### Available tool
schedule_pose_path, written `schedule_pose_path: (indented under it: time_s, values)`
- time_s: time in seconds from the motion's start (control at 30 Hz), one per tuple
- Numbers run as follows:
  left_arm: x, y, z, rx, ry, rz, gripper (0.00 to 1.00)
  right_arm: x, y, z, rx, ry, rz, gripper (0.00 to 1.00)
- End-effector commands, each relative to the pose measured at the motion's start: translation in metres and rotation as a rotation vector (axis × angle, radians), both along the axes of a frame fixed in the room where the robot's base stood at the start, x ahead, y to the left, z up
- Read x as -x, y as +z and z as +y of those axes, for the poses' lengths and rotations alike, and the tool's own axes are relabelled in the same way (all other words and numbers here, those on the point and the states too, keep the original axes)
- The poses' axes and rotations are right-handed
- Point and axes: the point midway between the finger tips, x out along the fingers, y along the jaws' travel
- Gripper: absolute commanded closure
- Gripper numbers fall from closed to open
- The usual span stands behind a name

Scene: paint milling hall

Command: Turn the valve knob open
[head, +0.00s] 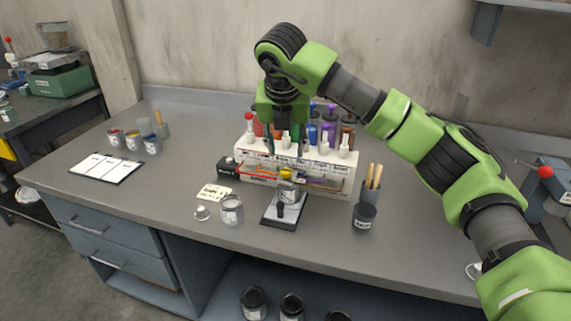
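A white paint dispenser (336,174) stands at the back of the bench, with bottles in several colours behind it. White valve knobs (343,147) line its top edge, and one at the left (249,125) has a red top. My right gripper (286,149) points down over the middle of the dispenser. Its two dark fingers are apart, with a white knob seen between them; I cannot tell whether they touch it. The gripper hides part of the bottles. Below, a small jar (289,191) stands on a dark scale (270,215). My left gripper is not in view.
A clear jar (232,211) stands left of the scale. A dark pot (364,217) and a cup of brushes (371,186) stand to the right. Small paint pots (133,141) and a clipboard (106,168) lie at the left. The bench's (170,185) left middle is clear.

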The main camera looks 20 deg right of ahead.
Motion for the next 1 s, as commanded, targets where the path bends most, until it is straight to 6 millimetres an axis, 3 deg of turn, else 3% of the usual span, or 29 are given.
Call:
schedule_pose_path:
  time_s: [0.07, 0.17, 0.4, 0.57, 0.87, 1.0]
  values:
    - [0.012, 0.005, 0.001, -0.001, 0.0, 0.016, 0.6, -0.006, -0.017, -0.003, 0.0, -0.001, 0.005, 0.63]
    - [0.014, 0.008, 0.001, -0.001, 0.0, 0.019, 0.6, -0.013, -0.037, -0.006, 0.001, -0.002, 0.005, 0.63]
    - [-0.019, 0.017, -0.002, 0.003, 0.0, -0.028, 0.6, -0.028, -0.073, -0.011, -0.001, 0.0, 0.003, 0.63]
    - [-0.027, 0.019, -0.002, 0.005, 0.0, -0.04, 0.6, -0.033, -0.084, -0.012, 0.0, 0.0, 0.001, 0.63]
    - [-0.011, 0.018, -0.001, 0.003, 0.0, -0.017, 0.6, -0.034, -0.087, -0.013, 0.0, 0.001, 0.0, 0.63]
    - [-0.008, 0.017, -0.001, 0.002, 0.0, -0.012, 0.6, -0.034, -0.087, -0.012, 0.0, 0.001, 0.0, 0.94]
